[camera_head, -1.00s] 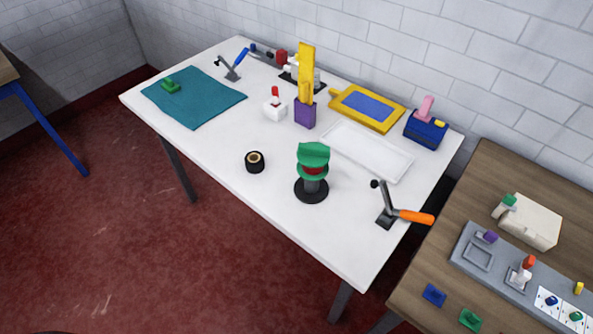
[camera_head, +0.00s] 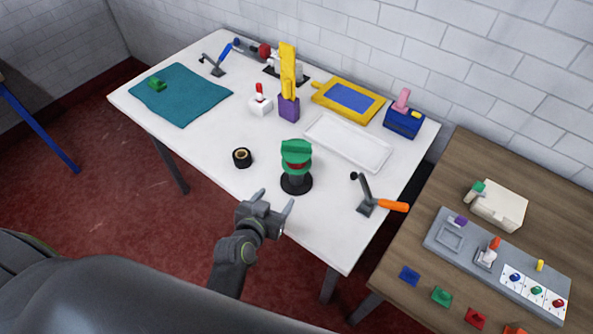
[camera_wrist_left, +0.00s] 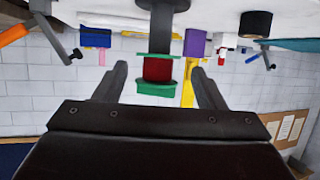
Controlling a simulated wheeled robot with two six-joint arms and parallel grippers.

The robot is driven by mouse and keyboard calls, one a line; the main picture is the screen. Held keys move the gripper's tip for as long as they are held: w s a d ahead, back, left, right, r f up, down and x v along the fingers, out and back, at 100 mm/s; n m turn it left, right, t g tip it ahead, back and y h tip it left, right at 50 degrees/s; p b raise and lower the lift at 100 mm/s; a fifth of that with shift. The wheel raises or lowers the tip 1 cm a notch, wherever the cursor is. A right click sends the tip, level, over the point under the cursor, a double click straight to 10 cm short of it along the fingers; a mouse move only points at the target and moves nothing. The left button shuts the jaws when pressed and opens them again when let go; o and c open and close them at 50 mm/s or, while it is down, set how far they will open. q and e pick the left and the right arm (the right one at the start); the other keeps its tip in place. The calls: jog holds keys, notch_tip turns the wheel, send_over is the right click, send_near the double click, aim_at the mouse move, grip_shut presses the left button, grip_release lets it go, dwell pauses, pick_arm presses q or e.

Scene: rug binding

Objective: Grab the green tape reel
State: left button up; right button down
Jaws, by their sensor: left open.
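The green tape reel (camera_head: 296,149) sits at the top of an upright black stand (camera_head: 297,184) near the table's front edge. A red band shows just below its top, with a green rim under that. In the left wrist view, where the scene appears upside down, the green reel (camera_wrist_left: 155,88) with its red band lies between the two fingers, apart from both. My left gripper (camera_head: 274,198) is open and empty at the table's front edge, in front of and slightly left of the stand. My right gripper is not in view.
A black roll (camera_head: 242,158) lies left of the stand. A lever with an orange handle (camera_head: 392,206) is to the right, and a white tray (camera_head: 347,143) is behind. A purple holder (camera_head: 289,107) stands farther back. The table's front left is clear.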

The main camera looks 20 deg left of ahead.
aim_at(296, 170)
pick_arm(q)
jog(key=b+x, duration=0.1)
jog(key=x, duration=0.2)
jog(key=b+x, duration=0.2)
jog(key=x, duration=0.1)
jog(key=b+x, duration=0.2)
jog(key=x, duration=0.1)
jog(key=shift+w+f, duration=0.25)
jog(key=shift+f, duration=0.2)
jog(key=shift+w+f+b, duration=0.15)
jog(key=shift+w+b, duration=0.25)
jog(key=shift+w, duration=0.35)
jog(key=b+x, duration=0.4)
jog(key=x, duration=0.1)
jog(key=shift+w+b, duration=0.1)
jog(key=shift+b, duration=0.25)
jog(key=shift+r, duration=0.25)
